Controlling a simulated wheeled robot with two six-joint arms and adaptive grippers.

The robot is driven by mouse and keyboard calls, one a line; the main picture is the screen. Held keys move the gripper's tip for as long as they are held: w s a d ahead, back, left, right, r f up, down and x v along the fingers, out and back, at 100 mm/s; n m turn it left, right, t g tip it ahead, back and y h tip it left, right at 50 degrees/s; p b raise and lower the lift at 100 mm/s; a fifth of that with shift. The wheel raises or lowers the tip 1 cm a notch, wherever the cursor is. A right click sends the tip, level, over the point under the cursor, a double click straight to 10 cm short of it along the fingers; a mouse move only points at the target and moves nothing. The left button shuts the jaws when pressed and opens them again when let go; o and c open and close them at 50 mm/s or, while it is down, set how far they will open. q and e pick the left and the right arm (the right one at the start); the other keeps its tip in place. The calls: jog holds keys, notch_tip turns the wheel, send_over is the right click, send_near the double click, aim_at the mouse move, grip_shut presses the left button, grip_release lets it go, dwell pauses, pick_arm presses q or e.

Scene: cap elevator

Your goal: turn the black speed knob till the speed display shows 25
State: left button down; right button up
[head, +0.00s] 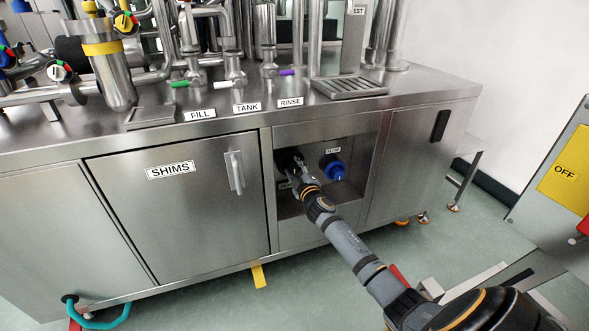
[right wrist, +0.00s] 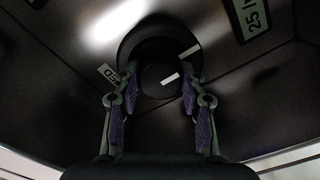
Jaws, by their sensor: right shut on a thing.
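The black speed knob (head: 287,157) sits in the recessed panel of the steel cabinet, left of a blue knob. My right gripper (head: 297,173) reaches into the recess and is shut on the black knob. In the right wrist view the round knob (right wrist: 150,42) shows with white marks, and its lower part is between the fingertips (right wrist: 159,88). In the head view the gripper partly hides the knob. My left gripper is not in view.
The blue knob (head: 332,167) is close on the right inside the same recess. The SHIMS door (head: 190,205) with its handle (head: 235,172) is to the left. The recess has walls and a lower ledge around my gripper. A yellow OFF panel (head: 570,165) stands at the far right.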

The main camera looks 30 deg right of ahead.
dwell(0.3)
jog(key=o, duration=1.2)
jog(key=shift+c, duration=0.2)
jog(key=shift+s, duration=0.2)
jog(key=v, duration=1.1)
jog(key=shift+s, duration=0.3)
jog(key=shift+a, duration=0.1)
